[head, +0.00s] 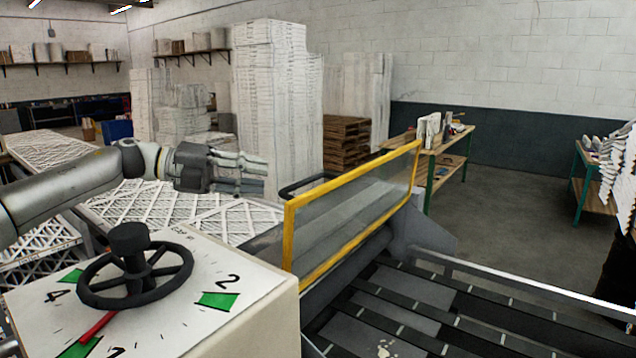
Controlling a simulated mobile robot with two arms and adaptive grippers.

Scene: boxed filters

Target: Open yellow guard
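The yellow guard (287,246) is a yellow frame around a clear panel. It stands upright across the machine in the middle of the head view. My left gripper (266,172) reaches in from the left, above the white lattice filters and to the left of the guard's upper left corner. It is apart from the guard and holds nothing that I can see. Its fingers point right, with a gap showing between them. My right gripper is not in view.
A dial box (215,330) with a black handwheel (136,278) stands at the front left, below my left arm. Slatted dark rails (440,300) run to the right of the guard. Lattice filters (190,205) lie behind the box. Workbenches (450,160) stand farther back.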

